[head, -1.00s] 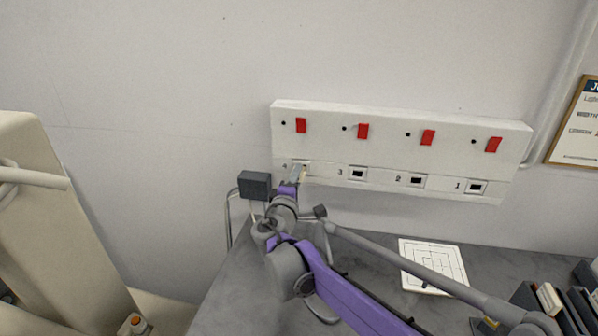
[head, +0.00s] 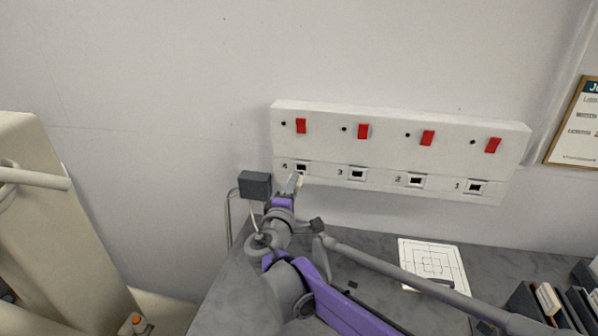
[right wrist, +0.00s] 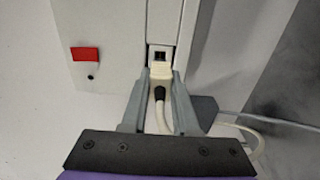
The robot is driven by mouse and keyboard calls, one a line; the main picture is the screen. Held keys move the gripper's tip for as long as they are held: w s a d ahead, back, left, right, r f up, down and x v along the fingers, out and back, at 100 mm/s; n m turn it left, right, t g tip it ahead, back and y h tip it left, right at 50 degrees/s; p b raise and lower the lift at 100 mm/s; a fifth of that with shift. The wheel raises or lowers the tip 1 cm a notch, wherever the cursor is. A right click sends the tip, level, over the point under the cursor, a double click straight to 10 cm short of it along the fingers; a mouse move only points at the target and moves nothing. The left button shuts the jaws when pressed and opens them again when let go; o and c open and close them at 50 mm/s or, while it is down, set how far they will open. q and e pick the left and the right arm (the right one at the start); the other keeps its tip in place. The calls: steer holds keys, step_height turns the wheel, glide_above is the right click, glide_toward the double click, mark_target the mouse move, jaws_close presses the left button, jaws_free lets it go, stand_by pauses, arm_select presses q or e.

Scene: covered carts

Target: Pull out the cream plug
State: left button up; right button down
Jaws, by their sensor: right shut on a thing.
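The cream plug (right wrist: 162,77) is between the fingers of my right gripper (right wrist: 160,85), which is shut on it. In the right wrist view the plug lies just in front of socket 4 (right wrist: 160,55), whose dark opening shows beyond the plug's end. Its pale cable runs back between the fingers and off to the right. In the head view my right gripper (head: 295,184) is just below and in front of socket 4 (head: 301,168), with a bit of the cream plug (head: 300,180) showing at the fingertips. The left gripper is in neither view now.
The white socket panel (head: 400,150) on the wall has red switches and empty sockets 3, 2 and 1. A dark grey box (head: 255,184) stands left of my gripper. Below is a grey tabletop (head: 370,245) with a white printed sheet (head: 434,262); dark holders stand at the right.

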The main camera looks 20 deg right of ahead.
steer(key=shift+s+a, duration=0.3)
steer(key=shift+s, duration=0.15)
stand_by(0.4)
